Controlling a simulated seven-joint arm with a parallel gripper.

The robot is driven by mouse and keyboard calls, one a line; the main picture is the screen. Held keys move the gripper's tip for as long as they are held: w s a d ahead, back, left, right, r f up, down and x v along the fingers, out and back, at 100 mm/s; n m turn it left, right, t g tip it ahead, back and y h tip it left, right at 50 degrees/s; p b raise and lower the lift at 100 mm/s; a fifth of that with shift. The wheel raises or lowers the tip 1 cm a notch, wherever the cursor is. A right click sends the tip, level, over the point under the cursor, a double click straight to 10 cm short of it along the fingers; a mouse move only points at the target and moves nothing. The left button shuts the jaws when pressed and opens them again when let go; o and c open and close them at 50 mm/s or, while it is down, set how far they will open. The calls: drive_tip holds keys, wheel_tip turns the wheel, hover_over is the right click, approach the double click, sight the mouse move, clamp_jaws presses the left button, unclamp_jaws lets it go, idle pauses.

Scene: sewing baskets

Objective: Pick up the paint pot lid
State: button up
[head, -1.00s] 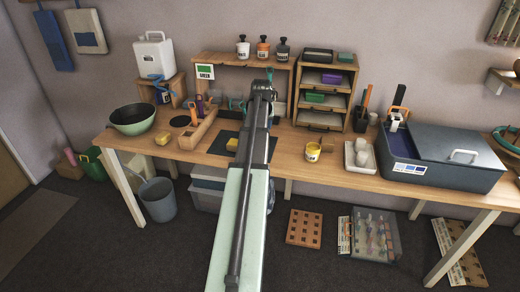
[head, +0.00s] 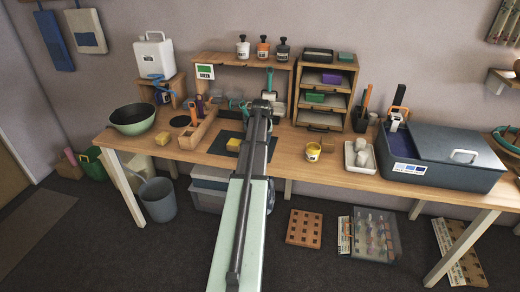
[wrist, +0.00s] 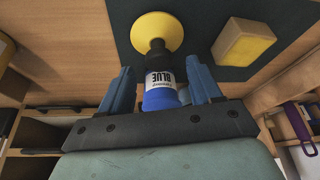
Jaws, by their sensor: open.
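In the wrist view, my gripper (wrist: 160,68) is open, with one blue finger on each side of a blue-labelled item (wrist: 161,82). That item has a white "BLUE" label, a blue end towards me and a dark narrow end. Beyond it, a round yellow disc (wrist: 157,26) lies over the dark mat (wrist: 197,20); it may be the paint pot lid, but I cannot tell whether the two are joined. No finger clearly touches either. In the head view, my arm hides the gripper and this spot. A yellow pot (head: 312,152) with a white label stands right of the arm.
A yellow block (wrist: 245,45) lies on the mat right of the disc. In the head view, a wooden holder (head: 198,130) with tools stands left of the mat, a small drawer unit (head: 325,90) behind, and a white tray (head: 352,163) and large grey box (head: 440,160) to the right.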

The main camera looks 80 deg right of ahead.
drive_tip(key=shift+x, duration=1.8)
drive_tip(key=c, duration=1.1)
drive_tip(key=shift+o, duration=0.2)
drive_tip(key=shift+r, duration=0.1)
wheel_tip(320, 180, up, 8)
drive_tip(key=shift+r, duration=0.45)
drive_tip(key=shift+s+r, duration=0.25)
drive_tip(key=shift+s, duration=0.05)
drive_tip(key=s+r+m+g, duration=0.1)
drive_tip(key=s+r+m, duration=0.1)
drive_tip(key=s, duration=0.9)
drive_tip(key=s+r+m+g, duration=0.1)
drive_tip(key=s+m, duration=0.3)
drive_tip(key=s, duration=0.8)
drive_tip(key=shift+r, duration=0.65)
